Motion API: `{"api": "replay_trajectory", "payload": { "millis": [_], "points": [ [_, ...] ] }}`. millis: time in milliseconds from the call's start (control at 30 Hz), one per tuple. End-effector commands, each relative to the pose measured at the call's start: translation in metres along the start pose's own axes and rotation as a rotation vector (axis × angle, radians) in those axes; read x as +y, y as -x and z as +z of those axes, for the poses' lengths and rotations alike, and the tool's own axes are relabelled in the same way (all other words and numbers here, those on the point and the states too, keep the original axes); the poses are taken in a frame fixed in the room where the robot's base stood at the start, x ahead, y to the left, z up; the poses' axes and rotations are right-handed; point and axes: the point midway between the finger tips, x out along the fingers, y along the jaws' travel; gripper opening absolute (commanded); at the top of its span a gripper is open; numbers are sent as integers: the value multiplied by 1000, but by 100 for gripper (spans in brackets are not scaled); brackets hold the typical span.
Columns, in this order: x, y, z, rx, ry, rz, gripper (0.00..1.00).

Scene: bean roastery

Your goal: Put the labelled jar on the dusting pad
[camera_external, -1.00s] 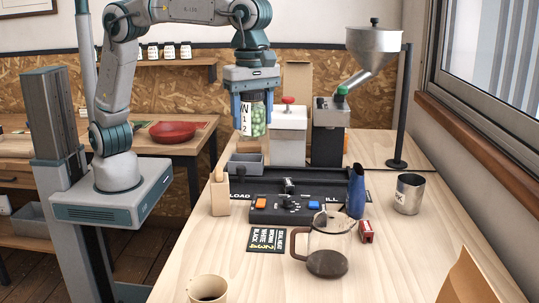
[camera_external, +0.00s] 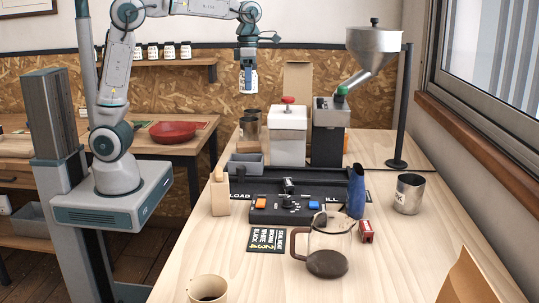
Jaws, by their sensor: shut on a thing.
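My gripper (camera_external: 248,80) is shut on the labelled jar (camera_external: 254,79) and holds it high above the back of the bench, left of the grinder. The fingers point down and the jar looks roughly upright. Nothing in view can be told for sure as the dusting pad.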

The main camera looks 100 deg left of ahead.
Motion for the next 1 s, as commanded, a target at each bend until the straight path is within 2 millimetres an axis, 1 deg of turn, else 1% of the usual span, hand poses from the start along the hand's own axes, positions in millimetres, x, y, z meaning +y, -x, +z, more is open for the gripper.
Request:
{"api": "replay_trajectory", "payload": {
  "millis": [33, 133, 200, 267, 500, 600, 733, 867, 1000],
  "points": [
    [10, 0, -6, -1, 29, 0, 27],
    [25, -1, -16, -2, 77, -1, 27],
    [22, -16, -15, 4, 71, -2, 27],
    [22, -27, -15, 3, 71, -2, 27],
    [22, -81, -15, 5, 72, -3, 27],
    [22, -99, -14, 2, 71, -2, 27],
    [28, -113, -14, 2, 72, -1, 27],
    [50, -127, -14, 3, 76, -1, 27],
    [83, -147, -14, 3, 78, -1, 27]
  ]
}}
